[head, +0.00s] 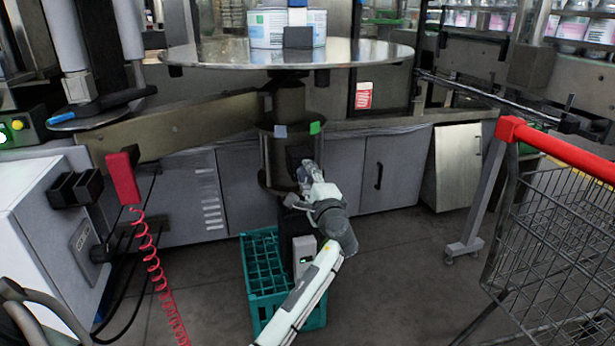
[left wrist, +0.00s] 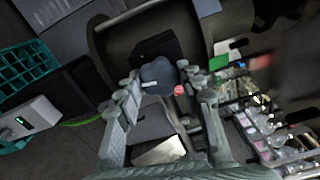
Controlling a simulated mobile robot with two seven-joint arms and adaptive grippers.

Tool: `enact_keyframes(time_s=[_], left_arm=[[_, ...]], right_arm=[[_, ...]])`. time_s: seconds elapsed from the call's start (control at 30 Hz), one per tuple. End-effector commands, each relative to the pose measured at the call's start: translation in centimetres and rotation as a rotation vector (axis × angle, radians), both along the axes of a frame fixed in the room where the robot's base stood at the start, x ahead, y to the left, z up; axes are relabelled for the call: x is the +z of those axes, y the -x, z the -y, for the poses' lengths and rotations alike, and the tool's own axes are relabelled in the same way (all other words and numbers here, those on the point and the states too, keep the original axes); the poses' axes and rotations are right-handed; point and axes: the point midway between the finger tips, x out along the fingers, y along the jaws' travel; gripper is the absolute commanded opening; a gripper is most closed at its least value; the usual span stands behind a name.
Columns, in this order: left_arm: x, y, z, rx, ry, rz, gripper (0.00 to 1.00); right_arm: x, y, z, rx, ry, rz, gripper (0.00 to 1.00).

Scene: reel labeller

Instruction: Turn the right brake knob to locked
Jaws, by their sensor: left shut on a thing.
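The brake knob (left wrist: 158,74) is a dark grey rounded knob with a short white mark, seen in the left wrist view between the fingers of my left gripper (left wrist: 166,88). A small red dot shows beside it. The knob sits at the dark cylindrical housing (head: 279,160), under the round metal table. In the head view my left gripper (head: 307,177) is at the housing's front and hides the knob. It is shut on the knob. The knob's locked or unlocked setting cannot be read. My right gripper is not in view.
A teal crate (head: 262,318) stands on the floor below, with a grey box (head: 304,247) bearing a green light beside it. A red coiled cord (head: 153,264) hangs at left. A wire cart (head: 555,235) stands at right. The round table (head: 375,53) overhangs the housing.

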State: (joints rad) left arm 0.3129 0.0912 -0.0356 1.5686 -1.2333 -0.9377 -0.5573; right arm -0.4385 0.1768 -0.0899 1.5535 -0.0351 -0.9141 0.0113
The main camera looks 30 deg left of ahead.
Motion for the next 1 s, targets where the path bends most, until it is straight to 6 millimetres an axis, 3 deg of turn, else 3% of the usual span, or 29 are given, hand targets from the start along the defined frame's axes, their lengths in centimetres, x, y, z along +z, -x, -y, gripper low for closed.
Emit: enact_keyframes(time_s=[0.6, 1.0], left_arm=[[-0.02, -0.02, 0.02, 0.0, -0.374, -0.437, 0.09], [-0.05, -0.01, 0.04, -0.001, -0.534, -0.625, 0.09]], right_arm=[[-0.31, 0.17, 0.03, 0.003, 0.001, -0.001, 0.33], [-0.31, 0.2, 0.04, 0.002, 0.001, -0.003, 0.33]])
